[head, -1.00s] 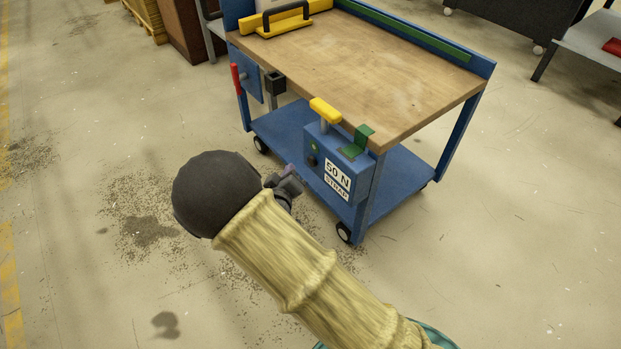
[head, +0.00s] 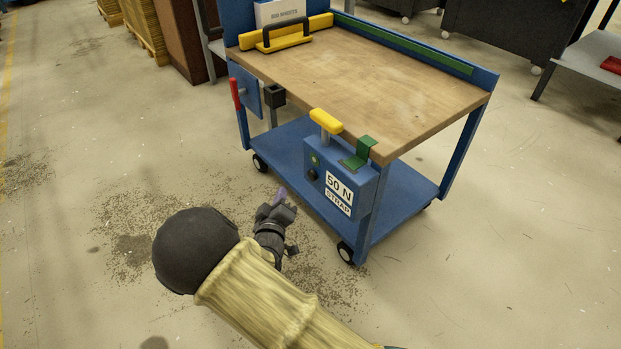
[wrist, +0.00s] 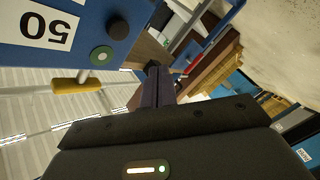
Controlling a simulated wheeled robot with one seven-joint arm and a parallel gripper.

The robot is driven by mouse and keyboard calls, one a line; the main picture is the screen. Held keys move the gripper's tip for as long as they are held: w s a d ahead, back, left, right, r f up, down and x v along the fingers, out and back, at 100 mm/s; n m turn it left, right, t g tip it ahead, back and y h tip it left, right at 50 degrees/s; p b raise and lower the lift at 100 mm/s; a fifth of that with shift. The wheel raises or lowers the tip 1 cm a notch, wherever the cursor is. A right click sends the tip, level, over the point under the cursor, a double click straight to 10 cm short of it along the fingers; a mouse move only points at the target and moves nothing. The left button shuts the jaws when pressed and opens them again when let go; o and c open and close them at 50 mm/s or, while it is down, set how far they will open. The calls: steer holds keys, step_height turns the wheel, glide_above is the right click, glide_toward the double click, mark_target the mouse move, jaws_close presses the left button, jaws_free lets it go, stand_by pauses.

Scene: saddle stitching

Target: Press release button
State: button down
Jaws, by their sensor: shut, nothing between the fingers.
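A blue box (head: 340,185) labelled "50 N STRAP" is fixed to the near corner of the cart. Its left face carries a small green round button (head: 316,160) with a black knob (head: 312,174) just below. I cannot tell which control is the release button.
A yellow handle (head: 326,121) stands on a post above the box, beside a green bracket (head: 360,153). The cart's wooden top (head: 390,85) overhangs. A red lever (head: 235,94) and a black block (head: 274,96) are on the cart's left side. The floor left is open.

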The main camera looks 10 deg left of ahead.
mark_target(308, 175)
steer(key=w+d, duration=0.4)
steer(key=w, duration=0.1)
steer(key=shift+b, duration=0.45)
steer(key=shift+d, duration=0.15)
stand_by(1.6)
steer(key=shift+w+d, duration=0.25)
steer(key=shift+w, duration=0.05)
steer(key=shift+w+d+p, duration=0.3)
steer(key=shift+w+d, duration=0.05)
steer(key=shift+w, duration=0.05)
stand_by(1.1)
steer(key=shift+s+a, duration=0.1)
steer(key=shift+s+a+p, duration=0.3)
steer(key=shift+s+a, duration=0.25)
steer(key=shift+s, duration=0.1)
steer(key=shift+s+a, duration=0.1)
